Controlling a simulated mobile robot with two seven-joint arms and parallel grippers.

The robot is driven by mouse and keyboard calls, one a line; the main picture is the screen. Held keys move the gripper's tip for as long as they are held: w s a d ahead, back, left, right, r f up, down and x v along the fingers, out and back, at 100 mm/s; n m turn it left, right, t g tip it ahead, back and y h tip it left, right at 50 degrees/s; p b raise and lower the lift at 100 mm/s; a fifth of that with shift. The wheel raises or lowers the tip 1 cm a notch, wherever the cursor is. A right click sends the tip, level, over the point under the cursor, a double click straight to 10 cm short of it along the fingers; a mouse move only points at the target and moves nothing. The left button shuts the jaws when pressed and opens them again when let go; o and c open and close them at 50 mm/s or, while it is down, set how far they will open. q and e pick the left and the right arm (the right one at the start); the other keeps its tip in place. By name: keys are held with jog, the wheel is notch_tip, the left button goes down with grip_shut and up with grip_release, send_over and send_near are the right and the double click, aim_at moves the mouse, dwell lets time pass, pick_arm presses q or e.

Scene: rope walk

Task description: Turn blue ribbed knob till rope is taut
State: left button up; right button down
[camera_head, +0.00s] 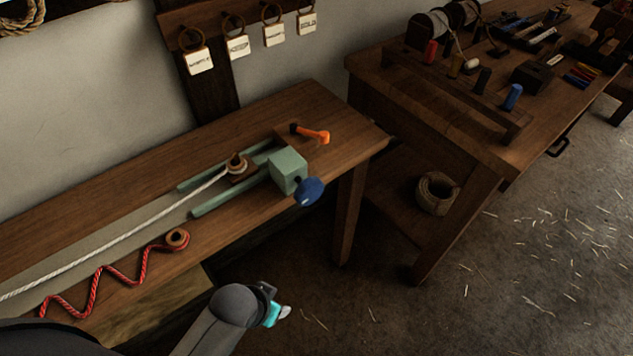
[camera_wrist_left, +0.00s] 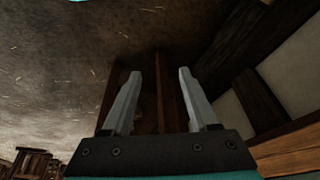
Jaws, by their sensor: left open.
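The blue ribbed knob (camera_head: 308,192) sits on the front right of a pale green block (camera_head: 288,168) on the wooden bench. My left gripper (camera_head: 283,312) is below and left of the knob, off the bench's front edge and apart from the knob. In the left wrist view its two fingers (camera_wrist_left: 160,95) are spread, with nothing between them. My right gripper is not in view.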

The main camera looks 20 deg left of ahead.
aim_at(315, 183)
pick_arm(q)
jog(key=w+d+r+m+t+h, duration=0.4)
jog(key=w+d+r+t+h, duration=0.3)
jog(key=w+r, duration=0.3)
jog(key=w+a+r+m+t+h, duration=0.1)
jog(key=a+r+t+h, duration=0.35)
jog(key=a, duration=0.75)
jog(key=shift+g+y, duration=0.55)
jog(key=b+x, duration=0.1)
jog(key=x, duration=0.3)
jog(key=b+x, duration=0.1)
jog(key=x, duration=0.4)
jog(key=r+b+x, duration=0.1)
jog(key=x, duration=0.3)
jog(key=shift+w+d, duration=0.1)
jog(key=shift+d, duration=0.25)
jog(key=shift+x, duration=0.85)
jog(key=shift+r, duration=0.1)
jog(key=shift+c, duration=1.3)
grip_shut()
